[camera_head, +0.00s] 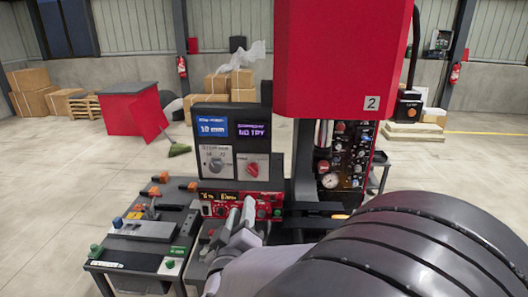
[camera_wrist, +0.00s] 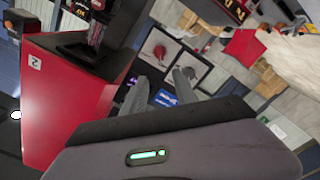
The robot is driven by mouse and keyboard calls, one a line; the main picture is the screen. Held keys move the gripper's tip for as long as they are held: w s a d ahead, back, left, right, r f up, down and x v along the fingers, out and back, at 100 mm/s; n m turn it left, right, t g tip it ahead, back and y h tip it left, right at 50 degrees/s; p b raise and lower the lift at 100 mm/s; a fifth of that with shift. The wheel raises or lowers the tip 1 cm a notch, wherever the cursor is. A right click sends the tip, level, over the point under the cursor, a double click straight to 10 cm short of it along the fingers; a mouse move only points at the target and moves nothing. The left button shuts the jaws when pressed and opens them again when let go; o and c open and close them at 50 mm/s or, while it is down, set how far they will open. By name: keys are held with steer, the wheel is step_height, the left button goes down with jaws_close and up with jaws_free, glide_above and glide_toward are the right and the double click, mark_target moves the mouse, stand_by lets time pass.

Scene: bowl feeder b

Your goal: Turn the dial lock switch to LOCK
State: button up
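An upright dark panel carries two rotary switches on light plates, below two lit displays. The left one is a grey dial (camera_head: 215,160); the right one is a red dial (camera_head: 252,169). The labels are too small to tell which is the dial lock switch or how it is set. My gripper (camera_head: 241,206) is in front of and below the panel, its two grey fingers apart with nothing between them. In the wrist view the gripper (camera_wrist: 158,78) points towards the panel, and the red dial (camera_wrist: 159,52) shows beyond the fingertips. The fingers appear clear of both dials.
A red control strip (camera_head: 215,205) with buttons lies below the dials. A large red housing (camera_head: 340,60) overhangs at the right, above a gauge panel (camera_head: 342,160). A bench (camera_head: 145,240) with coloured knobs stands at left. My arm fills the lower right.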

mark_target(250, 172)
steer(key=w, duration=0.5)
steer(key=w+p, duration=0.1)
steer(key=w, duration=0.4)
steer(key=w+p, duration=0.1)
steer(key=w, duration=0.4)
steer(key=shift+w+d, duration=0.3)
steer(key=shift+w, duration=0.1)
jaws_close()
